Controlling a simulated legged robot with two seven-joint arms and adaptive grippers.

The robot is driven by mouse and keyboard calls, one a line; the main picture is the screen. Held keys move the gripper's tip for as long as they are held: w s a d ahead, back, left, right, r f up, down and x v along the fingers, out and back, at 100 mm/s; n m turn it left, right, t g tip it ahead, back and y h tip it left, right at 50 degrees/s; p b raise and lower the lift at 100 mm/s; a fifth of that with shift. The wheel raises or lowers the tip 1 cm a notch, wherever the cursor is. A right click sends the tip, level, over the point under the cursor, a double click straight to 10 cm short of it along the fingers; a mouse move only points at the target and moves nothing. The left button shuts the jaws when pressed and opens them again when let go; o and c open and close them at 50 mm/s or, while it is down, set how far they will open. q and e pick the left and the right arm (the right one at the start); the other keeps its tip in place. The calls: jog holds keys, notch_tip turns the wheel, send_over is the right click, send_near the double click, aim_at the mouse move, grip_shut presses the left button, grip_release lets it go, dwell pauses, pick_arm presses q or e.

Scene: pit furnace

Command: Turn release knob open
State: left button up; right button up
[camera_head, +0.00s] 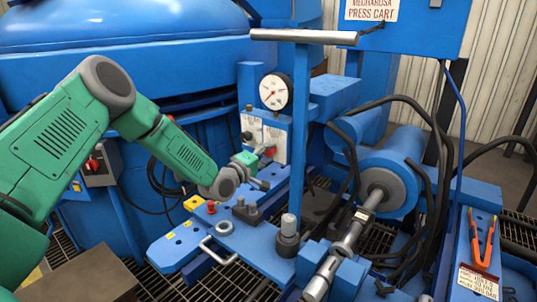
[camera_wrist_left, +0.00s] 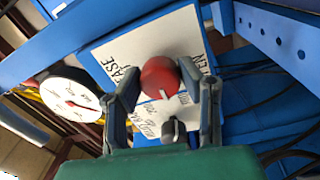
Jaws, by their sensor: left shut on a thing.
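The red release knob (camera_wrist_left: 160,77) is a round knob with a white pointer mark, on a white lettered plate (camera_wrist_left: 115,55) on a blue panel. In the head view the red knob (camera_head: 269,152) shows small at the plate's lower edge, partly hidden by my gripper. My left gripper (camera_head: 263,168) reaches it from the left. In the wrist view its two fingers stand on either side of the red knob and are shut on it. A smaller dark knob (camera_wrist_left: 175,131) sits just below, between the finger bases. My right gripper is not in view.
A round white gauge (camera_head: 273,91) sits above the plate. A blue post with a steel crossbar (camera_head: 304,37) stands just right of the gripper. A press cylinder (camera_head: 385,180) with black hoses fills the right side. Orange-handled pliers (camera_head: 482,240) lie on a blue ledge at far right.

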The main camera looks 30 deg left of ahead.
pick_arm(q)
jog(key=shift+a+f, duration=0.1)
jog(key=shift+a, duration=0.2)
jog(key=o, duration=1.1)
jog(key=shift+a, duration=0.1)
jog(key=shift+f, duration=0.1)
jog(key=shift+s, duration=0.45)
jog(key=s, duration=0.7)
jog(key=s+a, duration=0.1)
jog(key=s, duration=0.3)
jog(key=shift+f, duration=0.3)
